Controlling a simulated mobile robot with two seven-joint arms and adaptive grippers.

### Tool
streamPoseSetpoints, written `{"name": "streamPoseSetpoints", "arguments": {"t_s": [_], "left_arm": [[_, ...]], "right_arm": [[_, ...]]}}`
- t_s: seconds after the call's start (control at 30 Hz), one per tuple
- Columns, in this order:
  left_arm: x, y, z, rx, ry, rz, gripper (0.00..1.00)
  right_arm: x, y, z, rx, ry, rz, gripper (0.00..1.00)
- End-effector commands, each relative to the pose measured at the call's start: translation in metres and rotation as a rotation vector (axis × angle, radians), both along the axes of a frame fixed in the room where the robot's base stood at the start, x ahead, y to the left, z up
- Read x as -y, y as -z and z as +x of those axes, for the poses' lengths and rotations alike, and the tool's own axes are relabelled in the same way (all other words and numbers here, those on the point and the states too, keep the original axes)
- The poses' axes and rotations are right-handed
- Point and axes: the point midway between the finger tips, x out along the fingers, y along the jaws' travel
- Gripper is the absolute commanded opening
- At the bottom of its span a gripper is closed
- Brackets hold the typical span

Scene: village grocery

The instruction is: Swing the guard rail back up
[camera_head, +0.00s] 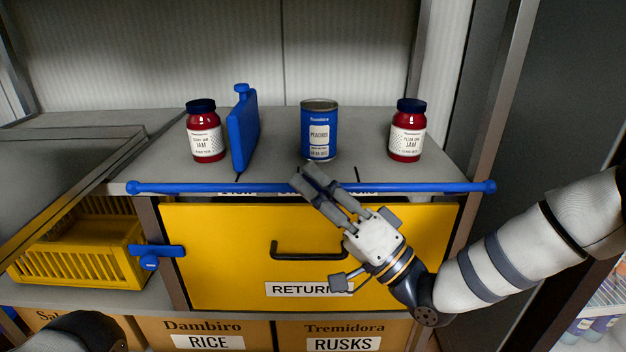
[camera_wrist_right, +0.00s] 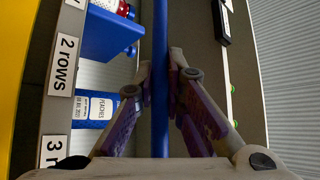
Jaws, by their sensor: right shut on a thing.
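The guard rail (camera_head: 235,188) is a long blue bar with knobbed ends. In the head view it runs level across the front of the shelf (camera_head: 275,172), about at the height of the shelf top, and partly hides the labels on the edge. My right gripper (camera_head: 307,180) is shut on the rail near its middle. In the right wrist view the rail (camera_wrist_right: 160,75) passes between the two fingers of the gripper (camera_wrist_right: 160,105). My left gripper is not in view.
On the shelf stand a jam jar (camera_head: 206,140), a blue upright divider (camera_head: 243,130), a blue peaches can (camera_head: 319,140) and another jam jar (camera_head: 407,140). Below is a yellow drawer (camera_head: 220,235) with a dark handle. A blue latch-like piece (camera_head: 155,252) sits at its left.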

Motion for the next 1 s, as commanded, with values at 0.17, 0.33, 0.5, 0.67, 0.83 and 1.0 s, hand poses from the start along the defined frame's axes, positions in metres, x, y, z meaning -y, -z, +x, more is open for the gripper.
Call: {"name": "streamPoseSetpoints", "arguments": {"t_s": [0.17,0.33,0.5,0.67,0.83,1.0], "left_arm": [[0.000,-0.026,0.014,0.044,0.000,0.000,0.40],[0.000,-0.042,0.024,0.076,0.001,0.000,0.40],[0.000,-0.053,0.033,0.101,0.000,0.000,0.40],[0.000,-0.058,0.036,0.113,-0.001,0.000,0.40],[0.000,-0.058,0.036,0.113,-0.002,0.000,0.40],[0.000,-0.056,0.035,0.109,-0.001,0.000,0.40]], "right_arm": [[0.001,-0.023,0.012,-0.155,0.004,0.000,0.00],[0.001,-0.032,0.025,-0.316,0.004,0.000,0.00],[0.001,-0.038,0.039,-0.474,0.003,0.001,0.00],[0.001,-0.039,0.052,-0.613,0.003,0.001,0.00],[0.001,-0.038,0.064,-0.735,0.003,0.001,0.00],[0.001,-0.037,0.073,-0.785,0.002,0.002,0.00]]}}
